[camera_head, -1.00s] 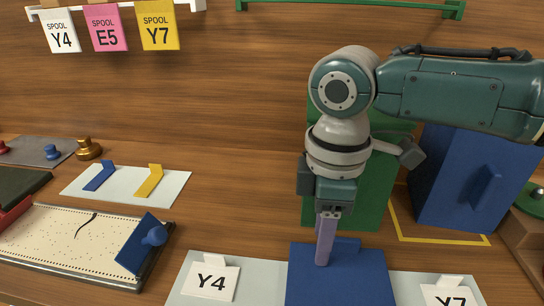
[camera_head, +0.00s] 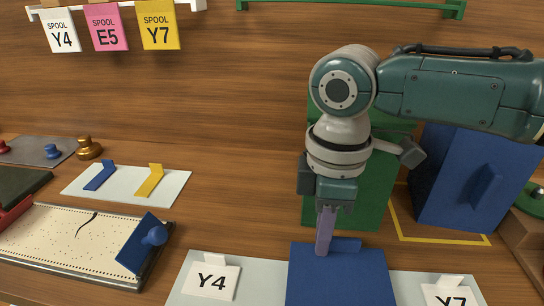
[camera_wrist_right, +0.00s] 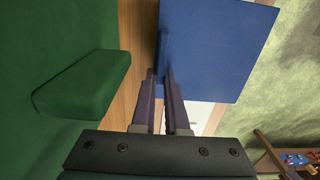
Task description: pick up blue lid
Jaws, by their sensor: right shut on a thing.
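The blue lid (camera_head: 340,280) is a flat blue square at the bottom middle of the head view, with a raised blue ridge near its back edge. In the right wrist view the blue lid (camera_wrist_right: 222,50) fills the upper right, its ridge reaching down to the fingertips. My right gripper (camera_head: 322,250) points down at the back left of the lid, its purple fingers shut on the ridge. The fingers (camera_wrist_right: 165,78) partly hide the ridge. I cannot tell any gap under the lid. My left gripper is not in view.
A green panel (camera_head: 375,195) stands close behind my right gripper. A blue box (camera_head: 470,180) with a handle stands at right by a yellow outline (camera_head: 440,240). Labels Y4 (camera_head: 211,281) and Y7 (camera_head: 449,298) flank the lid.

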